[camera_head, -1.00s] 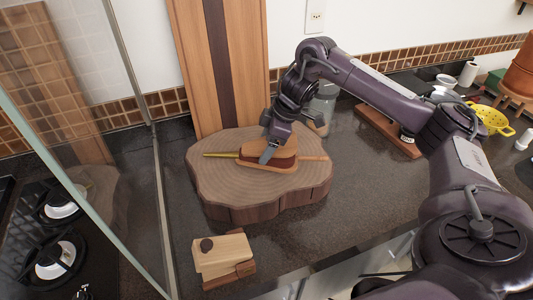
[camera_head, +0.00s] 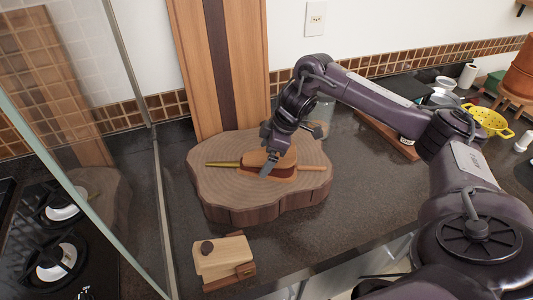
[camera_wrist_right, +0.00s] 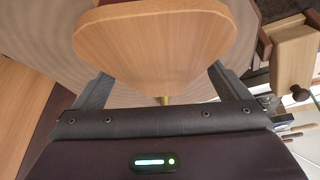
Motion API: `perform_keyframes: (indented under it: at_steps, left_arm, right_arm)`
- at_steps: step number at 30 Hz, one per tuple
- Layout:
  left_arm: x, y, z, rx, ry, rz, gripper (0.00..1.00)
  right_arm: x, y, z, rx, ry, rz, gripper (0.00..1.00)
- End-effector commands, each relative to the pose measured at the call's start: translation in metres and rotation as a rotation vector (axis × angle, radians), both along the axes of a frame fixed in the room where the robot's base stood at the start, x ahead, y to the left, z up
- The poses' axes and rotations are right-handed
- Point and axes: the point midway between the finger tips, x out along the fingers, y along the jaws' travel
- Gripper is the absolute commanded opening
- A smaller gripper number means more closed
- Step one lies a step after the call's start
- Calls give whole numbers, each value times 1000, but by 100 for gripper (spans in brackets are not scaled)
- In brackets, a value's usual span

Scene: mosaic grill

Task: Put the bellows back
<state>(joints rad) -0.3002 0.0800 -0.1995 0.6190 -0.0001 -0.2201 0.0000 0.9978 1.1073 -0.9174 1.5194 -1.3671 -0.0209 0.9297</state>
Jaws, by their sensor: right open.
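The bellows (camera_head: 284,171), with tan wooden boards, a dark red middle, a brass nozzle pointing left and a wooden handle to the right, lies on the round wood slab (camera_head: 225,188). My right gripper (camera_head: 268,166) is open over the bellows body from above. In the right wrist view, the bellows' broad wooden board (camera_wrist_right: 165,35) fills the top middle between the two open fingers (camera_wrist_right: 160,90). I cannot tell whether the fingers touch it. My left gripper is not in view.
A small wooden box with a dark knob (camera_head: 222,258) sits in front of the slab. A tall wooden board (camera_head: 186,60) leans on the wall behind. A glass panel and stove (camera_head: 55,255) are at left. A yellow colander (camera_head: 490,121) is at far right. Counter right of the slab is mostly clear.

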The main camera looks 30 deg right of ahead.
Motion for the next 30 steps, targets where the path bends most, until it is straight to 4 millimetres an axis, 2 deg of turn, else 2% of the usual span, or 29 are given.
perform_keyframes:
  at_steps: [5, 7, 9, 12, 18, 23, 30]
  left_arm:
    - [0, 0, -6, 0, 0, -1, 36]
    - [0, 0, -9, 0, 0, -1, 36]
    - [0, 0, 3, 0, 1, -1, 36]
    - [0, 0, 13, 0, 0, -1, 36]
    - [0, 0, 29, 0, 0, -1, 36]
    - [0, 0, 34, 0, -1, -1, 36]
    - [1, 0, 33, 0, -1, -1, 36]
  right_arm:
    - [-3, -7, 18, -2, -4, -1, 96]
    - [-7, -11, 30, -1, -5, -2, 96]
    - [-10, -17, 53, -5, -6, -2, 96]
    - [-15, -23, 74, -3, -6, -2, 96]
    - [-23, -33, 104, -2, -2, -1, 96]
    - [-26, -37, 112, -1, -1, -1, 96]
    - [-27, -37, 112, 0, 0, 0, 96]
